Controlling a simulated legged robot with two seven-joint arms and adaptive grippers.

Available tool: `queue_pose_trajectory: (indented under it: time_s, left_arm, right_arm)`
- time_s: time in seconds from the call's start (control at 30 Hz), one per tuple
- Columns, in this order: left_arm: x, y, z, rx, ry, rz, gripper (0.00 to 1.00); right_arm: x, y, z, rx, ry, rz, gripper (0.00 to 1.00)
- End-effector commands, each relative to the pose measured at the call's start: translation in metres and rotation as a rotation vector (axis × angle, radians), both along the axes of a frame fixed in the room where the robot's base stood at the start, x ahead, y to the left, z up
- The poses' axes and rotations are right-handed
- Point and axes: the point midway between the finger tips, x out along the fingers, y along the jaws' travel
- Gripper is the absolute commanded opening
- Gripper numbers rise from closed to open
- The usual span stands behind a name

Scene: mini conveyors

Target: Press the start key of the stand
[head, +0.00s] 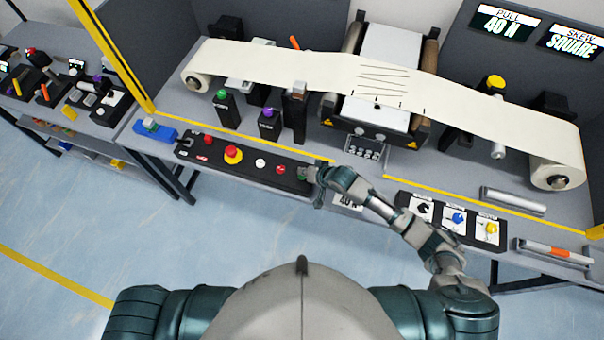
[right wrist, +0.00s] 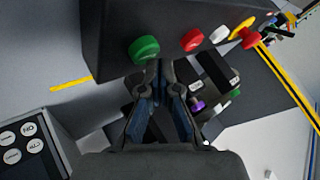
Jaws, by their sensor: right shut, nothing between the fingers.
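A black key panel (head: 262,166) lies along the front of the stand, with a green key (head: 302,174) at its right end. In the head view my right gripper (head: 316,174) is at that end and partly hides the green key. In the right wrist view the green key (right wrist: 144,48) shows clearly, a raised round cap. My right gripper (right wrist: 161,66) is shut and empty, its fingertips close beside the green key's lower right edge; I cannot tell whether they touch it. No label reading start is legible. My left gripper is out of view.
The same panel has a red key (head: 280,170), a white key (head: 260,162) and a red mushroom button (head: 233,153) on yellow. A paper web (head: 300,68) runs above the stand.

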Motion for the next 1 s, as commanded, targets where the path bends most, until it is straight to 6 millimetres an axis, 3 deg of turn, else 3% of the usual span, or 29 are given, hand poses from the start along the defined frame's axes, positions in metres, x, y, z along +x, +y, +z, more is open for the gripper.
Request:
queue_pose_trajectory:
  time_s: [1.0]
  left_arm:
    - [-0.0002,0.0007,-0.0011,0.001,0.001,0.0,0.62]
  right_arm:
    - [-0.0001,0.0002,-0.0097,0.0,0.001,0.0,0.0]
